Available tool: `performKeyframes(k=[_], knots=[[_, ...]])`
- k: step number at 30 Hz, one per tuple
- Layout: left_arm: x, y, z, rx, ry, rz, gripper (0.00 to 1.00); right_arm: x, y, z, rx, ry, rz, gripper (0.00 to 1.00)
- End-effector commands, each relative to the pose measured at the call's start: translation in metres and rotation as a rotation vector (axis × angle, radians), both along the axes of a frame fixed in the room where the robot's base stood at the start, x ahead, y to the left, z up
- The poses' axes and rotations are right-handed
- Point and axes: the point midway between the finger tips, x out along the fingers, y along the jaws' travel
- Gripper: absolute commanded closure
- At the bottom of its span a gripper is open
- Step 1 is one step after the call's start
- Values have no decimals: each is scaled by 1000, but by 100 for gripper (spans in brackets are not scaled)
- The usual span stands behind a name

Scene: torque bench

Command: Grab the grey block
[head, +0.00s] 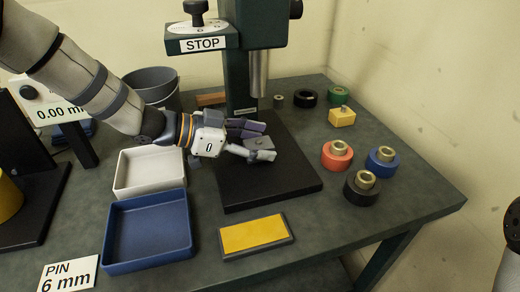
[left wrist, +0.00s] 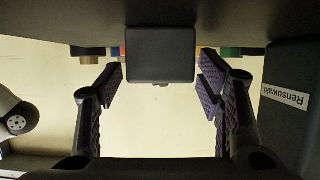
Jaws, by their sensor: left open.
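The grey block (head: 259,142) sits on the black base plate (head: 285,182) of the press, partly hidden by my fingers in the head view. In the left wrist view the block (left wrist: 160,55) shows as a dark square face in the middle. My left gripper (head: 252,142) is open, with its fingers on either side of the block. In the left wrist view the left gripper's (left wrist: 161,88) purple-padded fingers stand apart from the block, with a gap on each side. My right gripper is not in view.
The press column (head: 240,80) with its STOP sign stands behind the block. A white tray (head: 150,188) and a blue tray (head: 148,262) lie left of the plate. A yellow-topped pad (head: 254,234) lies in front. Red (head: 336,156), blue (head: 382,162) and black (head: 361,188) collared parts stand right.

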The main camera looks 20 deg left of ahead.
Motion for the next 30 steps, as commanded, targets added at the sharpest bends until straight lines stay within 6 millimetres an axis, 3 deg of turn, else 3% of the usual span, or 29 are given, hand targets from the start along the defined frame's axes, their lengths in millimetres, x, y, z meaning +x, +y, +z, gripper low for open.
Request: performKeyframes(k=[7,15,26,30], knots=[[1,-2,1,0,-2,0,41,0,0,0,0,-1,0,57],[1,-2,1,0,-2,0,100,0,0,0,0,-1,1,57],[2,-3,4,-2,-6,-1,100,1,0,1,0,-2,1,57],[2,-3,15,-2,-10,-2,100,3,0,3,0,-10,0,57]])
